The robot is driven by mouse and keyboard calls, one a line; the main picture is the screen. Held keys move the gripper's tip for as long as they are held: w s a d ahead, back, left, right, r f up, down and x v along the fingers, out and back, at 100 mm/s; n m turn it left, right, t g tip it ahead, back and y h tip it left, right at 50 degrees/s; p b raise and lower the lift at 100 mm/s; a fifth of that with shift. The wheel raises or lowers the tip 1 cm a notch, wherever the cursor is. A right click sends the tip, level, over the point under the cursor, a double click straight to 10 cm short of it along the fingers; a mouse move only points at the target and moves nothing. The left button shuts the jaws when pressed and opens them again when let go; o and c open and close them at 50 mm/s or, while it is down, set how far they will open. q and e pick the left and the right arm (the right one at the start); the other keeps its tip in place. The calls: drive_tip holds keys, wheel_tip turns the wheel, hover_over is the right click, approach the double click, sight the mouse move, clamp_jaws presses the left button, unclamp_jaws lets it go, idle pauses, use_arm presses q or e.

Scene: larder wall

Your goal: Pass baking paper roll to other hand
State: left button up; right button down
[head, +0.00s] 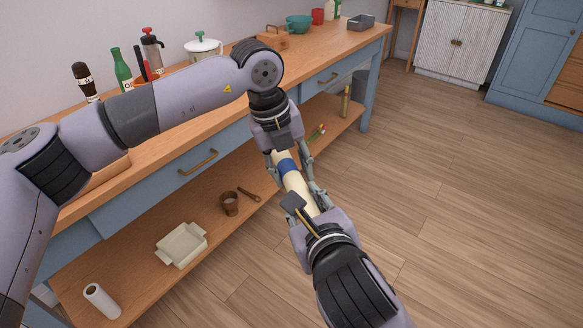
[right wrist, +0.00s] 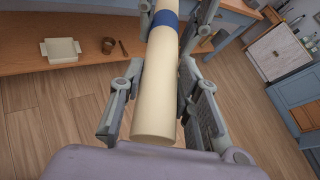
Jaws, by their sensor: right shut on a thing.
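The baking paper roll (head: 295,183) is a cream cylinder with a blue band. It is held in the air in front of the bench, tilted, between my two grippers. My right gripper (head: 303,196) is shut on its near part. In the right wrist view the roll (right wrist: 159,88) runs between the right gripper's fingers (right wrist: 160,100), its near end facing the palm. My left gripper (head: 288,158) comes from above, its fingers apart on either side of the roll near the blue band. Its fingertips also show at the top of the right wrist view (right wrist: 176,18). Contact there is hard to tell.
The wooden bench (head: 115,180) has a lower shelf with a white dish (head: 182,245), a brown cup (head: 229,204) and a white roll (head: 102,301). Bottles and a white pot (head: 203,47) stand on top. The floor (head: 470,190) at right is clear.

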use_arm(q)
drive_tip(key=shift+d+r, duration=0.1)
drive_tip(key=shift+d, duration=0.1)
clamp_jaws()
use_arm(e)
drive_tip(key=shift+s+a, duration=0.1)
drive_tip(key=shift+a, duration=0.2)
use_arm(q)
drive_tip(key=shift+s, duration=0.1)
use_arm(e)
drive_tip(key=c, duration=1.4)
unclamp_jaws()
drive_tip(key=shift+c, duration=0.2)
drive_tip(key=o, duration=0.3)
drive_tip(key=shift+d, duration=0.1)
drive_tip(key=shift+o, duration=0.2)
use_arm(q)
drive_tip(key=shift+a, duration=0.1)
